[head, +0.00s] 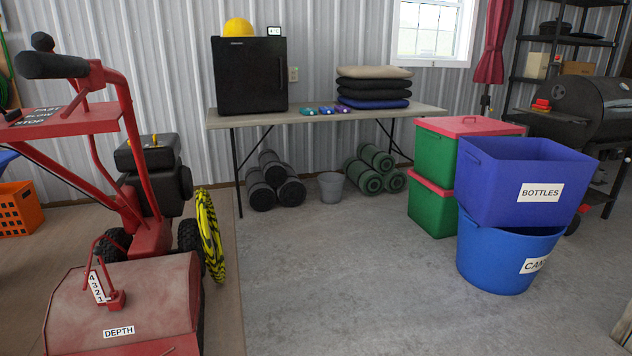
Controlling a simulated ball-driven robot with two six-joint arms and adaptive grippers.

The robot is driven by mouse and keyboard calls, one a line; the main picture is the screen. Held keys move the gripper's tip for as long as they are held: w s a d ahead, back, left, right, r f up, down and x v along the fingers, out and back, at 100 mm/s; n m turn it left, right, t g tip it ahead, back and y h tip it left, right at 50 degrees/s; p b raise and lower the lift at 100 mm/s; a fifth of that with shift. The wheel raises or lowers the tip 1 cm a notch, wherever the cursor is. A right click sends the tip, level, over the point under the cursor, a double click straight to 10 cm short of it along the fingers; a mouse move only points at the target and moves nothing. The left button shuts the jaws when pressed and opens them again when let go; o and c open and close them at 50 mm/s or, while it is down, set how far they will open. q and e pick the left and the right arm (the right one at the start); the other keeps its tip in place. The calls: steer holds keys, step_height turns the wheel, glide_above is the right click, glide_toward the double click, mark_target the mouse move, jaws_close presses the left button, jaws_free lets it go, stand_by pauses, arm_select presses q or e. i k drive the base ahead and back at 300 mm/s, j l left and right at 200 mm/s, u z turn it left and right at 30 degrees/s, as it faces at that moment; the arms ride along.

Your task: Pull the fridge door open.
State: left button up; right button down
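A small black fridge (252,77) stands on the left end of a folding table (330,115) against the corrugated metal wall. Its dark front faces me and its door looks closed. A yellow hard hat (239,27) and a small display box (274,31) sit on top of it. Neither of my grippers shows in the head view, so I cannot see their state.
A red machine (130,290) fills the left foreground, with a yellow-black ring (209,235) beside it. Blue bins (510,250) and green boxes (435,155) stand at right. Rolled mats (276,180) and a grey bucket (331,188) lie under the table. The middle floor is clear.

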mark_target(250, 74)
steer(key=i+l, duration=0.2)
steer(key=i, duration=0.7)
steer(key=i+l+z, duration=0.1)
steer(key=i, duration=0.8)
steer(key=i+l, duration=0.15)
steer(key=i, duration=0.75)
